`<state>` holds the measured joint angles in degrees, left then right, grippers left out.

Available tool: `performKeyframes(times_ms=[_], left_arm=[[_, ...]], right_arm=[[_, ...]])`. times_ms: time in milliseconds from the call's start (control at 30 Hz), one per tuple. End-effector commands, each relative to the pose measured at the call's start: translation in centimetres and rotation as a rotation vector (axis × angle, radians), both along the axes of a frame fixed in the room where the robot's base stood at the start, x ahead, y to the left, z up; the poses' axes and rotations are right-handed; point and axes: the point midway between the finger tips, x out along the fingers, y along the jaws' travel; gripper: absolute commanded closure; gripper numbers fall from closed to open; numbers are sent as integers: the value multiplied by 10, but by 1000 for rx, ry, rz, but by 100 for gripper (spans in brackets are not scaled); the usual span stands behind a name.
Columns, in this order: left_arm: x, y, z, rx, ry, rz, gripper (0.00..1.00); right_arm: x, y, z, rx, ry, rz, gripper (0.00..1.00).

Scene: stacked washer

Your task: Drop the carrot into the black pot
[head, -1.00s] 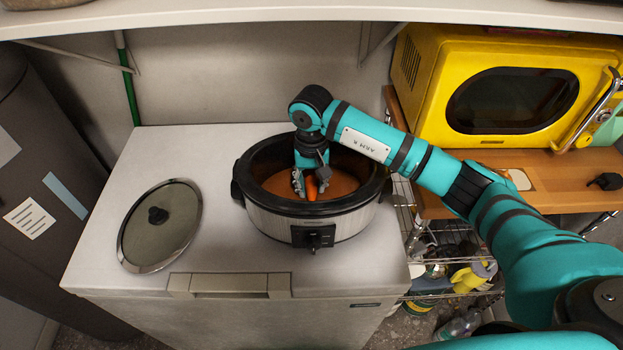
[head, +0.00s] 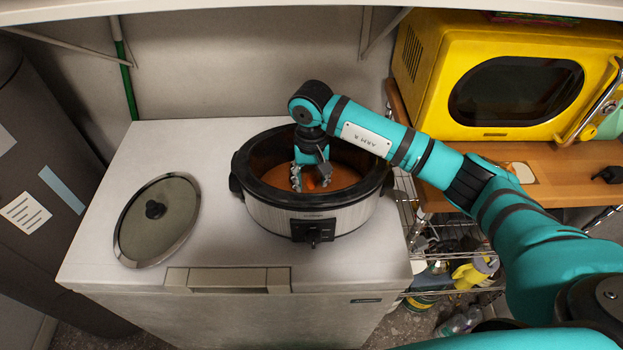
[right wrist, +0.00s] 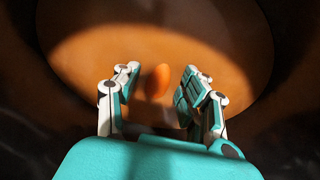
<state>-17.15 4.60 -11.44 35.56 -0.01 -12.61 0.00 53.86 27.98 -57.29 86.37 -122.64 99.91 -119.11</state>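The black pot (head: 350,214) is a slow cooker with a dark rim and grey body, standing open on the white chest with orange-brown soup inside. My right gripper (head: 311,180) points down inside the pot, just above the soup. Its fingers are spread apart in the right wrist view (right wrist: 158,92). The carrot (right wrist: 158,80) shows there as an orange rounded shape between and beyond the fingertips, with gaps on both sides. In the head view, the carrot (head: 310,184) is partly hidden between the fingers, low in the pot. My left gripper is not in view.
A round glass lid (head: 157,221) lies on the chest (head: 95,245) left of the pot. A yellow microwave (head: 515,85) stands on a wooden shelf at right, above a wire rack. A white shelf (head: 250,8) crosses the top. The chest's front left is clear.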

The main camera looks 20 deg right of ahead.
Motion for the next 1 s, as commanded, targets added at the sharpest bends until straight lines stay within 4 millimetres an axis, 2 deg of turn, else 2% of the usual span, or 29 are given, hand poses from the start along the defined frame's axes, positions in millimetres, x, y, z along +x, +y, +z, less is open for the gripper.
performKeyframes(times_ms=[67, 333, 533, 567, 700, 1000], left_arm=[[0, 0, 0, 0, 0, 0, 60], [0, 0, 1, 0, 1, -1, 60], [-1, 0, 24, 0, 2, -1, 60], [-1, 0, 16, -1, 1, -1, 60], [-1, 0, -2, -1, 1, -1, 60], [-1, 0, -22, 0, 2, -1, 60]], right_arm=[[0, 0, 0, 0, 0, 0, 47], [0, 0, 1, 0, 0, 0, 47], [0, 1, 20, 2, 0, -1, 47], [1, 0, 20, 2, -5, 0, 47], [2, 0, 49, 1, -8, 1, 47], [1, 0, 111, 1, -4, 1, 47]])
